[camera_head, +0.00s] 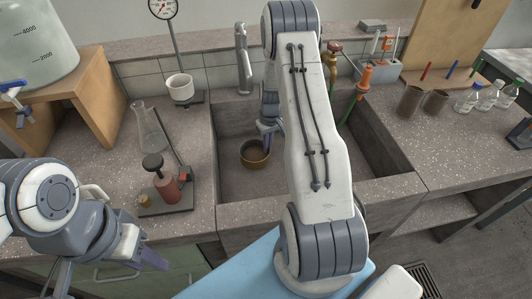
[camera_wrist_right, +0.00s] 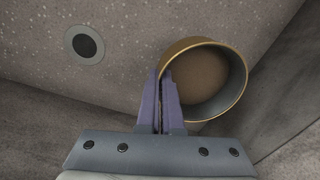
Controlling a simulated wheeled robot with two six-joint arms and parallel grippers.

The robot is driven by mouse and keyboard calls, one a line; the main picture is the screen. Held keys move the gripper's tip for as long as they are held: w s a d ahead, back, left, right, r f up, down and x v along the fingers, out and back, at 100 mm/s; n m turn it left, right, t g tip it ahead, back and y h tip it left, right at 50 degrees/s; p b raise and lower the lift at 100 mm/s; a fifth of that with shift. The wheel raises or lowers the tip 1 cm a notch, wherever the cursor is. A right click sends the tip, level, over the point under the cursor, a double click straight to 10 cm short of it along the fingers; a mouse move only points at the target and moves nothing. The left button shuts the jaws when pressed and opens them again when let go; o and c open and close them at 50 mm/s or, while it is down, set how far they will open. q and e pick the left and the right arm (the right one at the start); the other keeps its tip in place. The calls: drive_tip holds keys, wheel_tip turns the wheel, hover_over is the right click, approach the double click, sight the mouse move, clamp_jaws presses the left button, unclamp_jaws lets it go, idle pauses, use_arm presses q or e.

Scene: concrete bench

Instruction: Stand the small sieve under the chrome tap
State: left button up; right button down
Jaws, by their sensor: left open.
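The small sieve (camera_head: 254,160) is a round brass-rimmed cup with a brown inside, in the left part of the sink, below and in front of the chrome tap (camera_head: 242,60). It also shows in the right wrist view (camera_wrist_right: 235,90), its open top facing the camera. My right gripper (camera_head: 268,136) is at its rim; in the wrist view the fingers (camera_wrist_right: 161,78) are close together with the sieve's wall between them. I cannot tell whether its base touches the sink floor. My left gripper (camera_head: 108,266) is open and empty at the lower left, before the bench.
The stone sink (camera_head: 360,165) has free floor around the sieve; its drain (camera_wrist_right: 85,45) shows in the wrist view. Bottles (camera_head: 487,100) and brown beakers (camera_head: 409,101) stand right.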

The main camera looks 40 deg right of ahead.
drive_tip(key=shift+w+f, duration=0.2)
drive_tip(key=shift+w, duration=0.15)
wheel_tip(320, 180, down, 4)
drive_tip(key=shift+f, duration=0.1)
drive_tip(key=c, duration=1.5)
unclamp_jaws()
drive_tip(key=shift+f, duration=0.15)
drive_tip(key=o, duration=0.4)
